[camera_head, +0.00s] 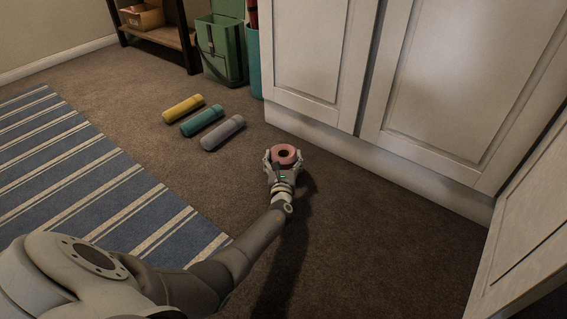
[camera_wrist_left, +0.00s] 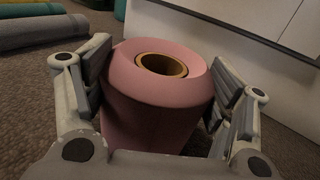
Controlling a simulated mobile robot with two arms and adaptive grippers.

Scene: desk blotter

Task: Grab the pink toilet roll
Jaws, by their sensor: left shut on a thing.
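The pink toilet roll (camera_head: 286,154) stands upright on the brown carpet in the head view, close to the white cabinet. It fills the middle of the left wrist view (camera_wrist_left: 152,108), with its brown cardboard core facing up. My left gripper (camera_head: 283,160) has a finger on each side of the roll and is shut on it. In the left wrist view the finger pads of the left gripper (camera_wrist_left: 158,92) flank the roll. The underside of the roll is hidden, so I cannot tell whether it touches the carpet. My right gripper is not in view.
Yellow (camera_head: 183,109), teal (camera_head: 202,121) and grey (camera_head: 222,132) rolled cylinders lie left of the roll. White cabinets (camera_head: 335,60) stand behind and right. A green bag (camera_head: 220,50) and a shelf (camera_head: 160,35) are at the back. A striped rug (camera_head: 90,185) lies left.

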